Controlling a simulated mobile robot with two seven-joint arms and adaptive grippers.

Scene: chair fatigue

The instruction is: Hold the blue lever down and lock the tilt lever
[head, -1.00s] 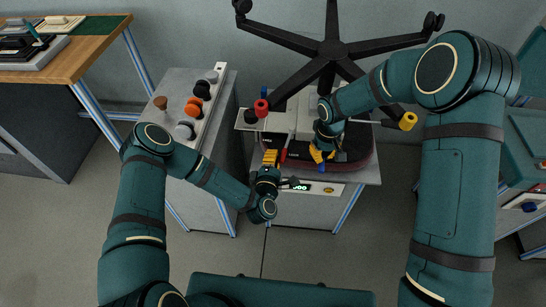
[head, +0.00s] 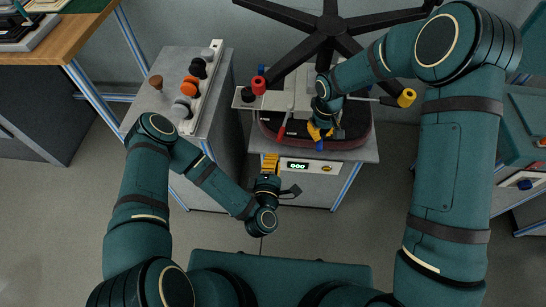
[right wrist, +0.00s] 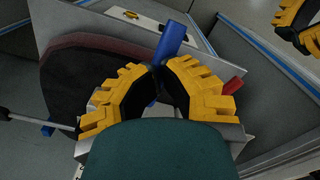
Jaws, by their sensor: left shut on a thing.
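The upturned chair seat (head: 350,133) lies on a grey stand, its black star base above it. The blue lever (right wrist: 172,42) stands out past my right gripper (right wrist: 160,75). The fingertips converge around its near part; I cannot tell whether they grip it. In the head view the blue lever's end (head: 319,146) shows just below that gripper. A red lever (head: 282,129) points toward the stand's front, free of both grippers. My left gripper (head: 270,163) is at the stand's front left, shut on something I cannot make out. Its yellow fingers also show in the right wrist view (right wrist: 297,22).
A red knob (head: 259,85) and a yellow knob (head: 406,97) stick out at the stand's sides. A grey cabinet (head: 200,150) with several knobs stands left. The front panel has a lit display (head: 297,166). The floor in front is clear.

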